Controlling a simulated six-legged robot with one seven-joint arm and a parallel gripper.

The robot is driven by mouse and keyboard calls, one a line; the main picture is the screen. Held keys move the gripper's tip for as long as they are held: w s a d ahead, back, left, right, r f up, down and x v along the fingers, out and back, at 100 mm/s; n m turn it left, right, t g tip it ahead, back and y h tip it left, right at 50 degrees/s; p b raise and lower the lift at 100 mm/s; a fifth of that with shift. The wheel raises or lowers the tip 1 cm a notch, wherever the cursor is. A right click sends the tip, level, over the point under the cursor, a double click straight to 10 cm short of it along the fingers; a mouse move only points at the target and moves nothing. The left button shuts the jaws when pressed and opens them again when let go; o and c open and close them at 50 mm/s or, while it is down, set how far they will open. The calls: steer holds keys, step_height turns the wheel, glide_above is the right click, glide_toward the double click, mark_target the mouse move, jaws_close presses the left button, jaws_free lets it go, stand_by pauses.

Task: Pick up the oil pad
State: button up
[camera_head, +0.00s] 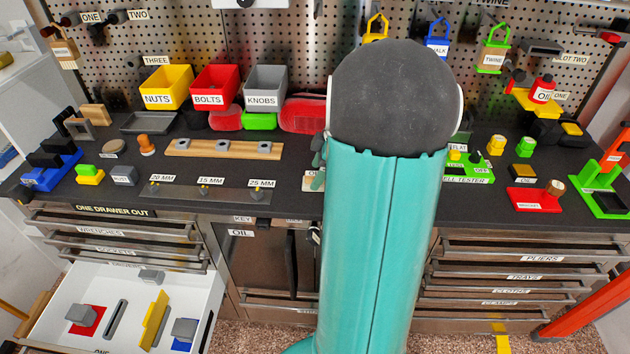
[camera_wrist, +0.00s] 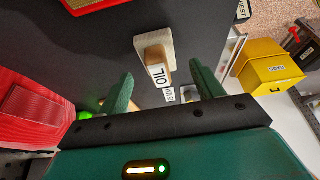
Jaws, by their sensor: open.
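The oil pad (camera_wrist: 141,44) is a pale, flat block with a tan wooden piece on it, lying on the dark bench top in the wrist view. A white tag reading OIL is at its near end. My gripper (camera_wrist: 162,70) is open, with its two green fingers spread left and right of the tag end. Nothing is held, and I cannot tell the height gap. In the head view my arm hides most of the gripper. Only a bit of a green finger shows left of the arm, beside a pale piece (camera_head: 308,182) that may be the pad.
A red block (camera_wrist: 30,110) fills the left of the wrist view. A yellow box (camera_wrist: 268,72) stands past the bench edge. In the head view, a wooden rail (camera_head: 222,149) lies left of my arm, and a drawer (camera_head: 125,300) is open at lower left.

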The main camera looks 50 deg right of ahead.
steer(key=shift+x, duration=1.15)
steer(key=shift+c, duration=0.3)
steer(key=c, duration=1)
steer(key=shift+r, duration=0.2)
steer(key=shift+d+r, duration=0.1)
steer(key=shift+r, duration=0.5)
steer(key=s+a+r, duration=0.7)
steer(key=a+r, duration=0.4)
steer(key=a, duration=0.1)
steer(key=shift+a+r, duration=0.15)
steer(key=shift+r, duration=0.1)
